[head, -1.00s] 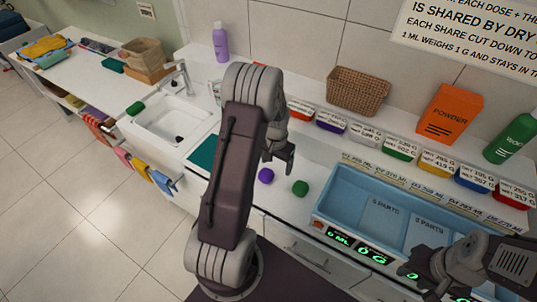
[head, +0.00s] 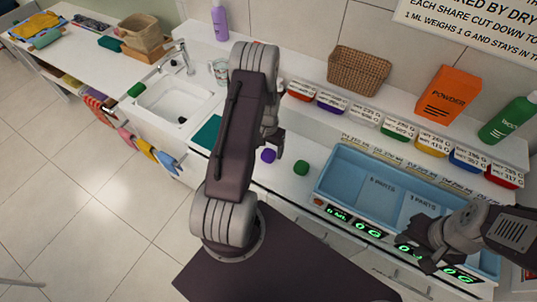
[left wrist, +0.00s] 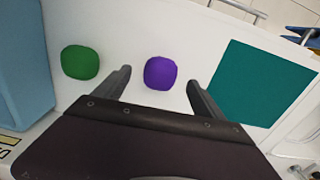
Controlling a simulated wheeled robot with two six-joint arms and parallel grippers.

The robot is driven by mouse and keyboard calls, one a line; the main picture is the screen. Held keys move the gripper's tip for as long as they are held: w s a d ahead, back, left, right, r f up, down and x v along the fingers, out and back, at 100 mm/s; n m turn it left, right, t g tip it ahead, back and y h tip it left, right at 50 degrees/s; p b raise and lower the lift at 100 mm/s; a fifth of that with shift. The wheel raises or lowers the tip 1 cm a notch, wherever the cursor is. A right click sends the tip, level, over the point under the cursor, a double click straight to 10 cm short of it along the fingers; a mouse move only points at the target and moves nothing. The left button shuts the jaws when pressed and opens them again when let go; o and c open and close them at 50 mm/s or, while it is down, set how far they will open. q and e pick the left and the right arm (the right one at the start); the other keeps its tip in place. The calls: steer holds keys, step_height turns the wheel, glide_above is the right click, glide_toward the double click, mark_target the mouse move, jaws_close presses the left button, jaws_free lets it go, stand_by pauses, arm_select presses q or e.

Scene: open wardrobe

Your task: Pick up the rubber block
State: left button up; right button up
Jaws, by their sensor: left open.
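Two small rounded blocks lie on the white counter, one purple (head: 268,156) and one green (head: 301,168). Nothing in view marks which one is rubber. My left gripper (head: 279,147) is open just above and behind the purple block in the head view, partly hidden by my arm. In the left wrist view, the purple block (left wrist: 160,73) shows between the open fingertips of my left gripper (left wrist: 158,80), with no visible contact. The green block (left wrist: 80,62) lies outside the fingers to the left. My right gripper (head: 428,252) hangs over the blue tray's front edge; its jaw opening is unclear.
The blue tray (head: 335,190) stands right of the blocks, with lit displays along the front. A teal mat (head: 206,132) lies left of them, beside the sink (head: 165,105). Several labelled bins, a wicker basket (head: 358,75) and an orange powder box (head: 449,93) stand behind.

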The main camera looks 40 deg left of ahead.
mark_target(268, 154)
arm_select(q)
step_height(268, 154, down, 4)
steer(key=shift+s+r+p, duration=0.1)
steer(key=shift+s+p, duration=0.05)
steer(key=shift+p, duration=0.6)
steer(key=shift+a+f, duration=0.15)
steer(key=shift+f, duration=0.4)
steer(key=shift+r, duration=0.1)
steer(key=c, duration=1.6)
steer(key=shift+r, duration=0.1)
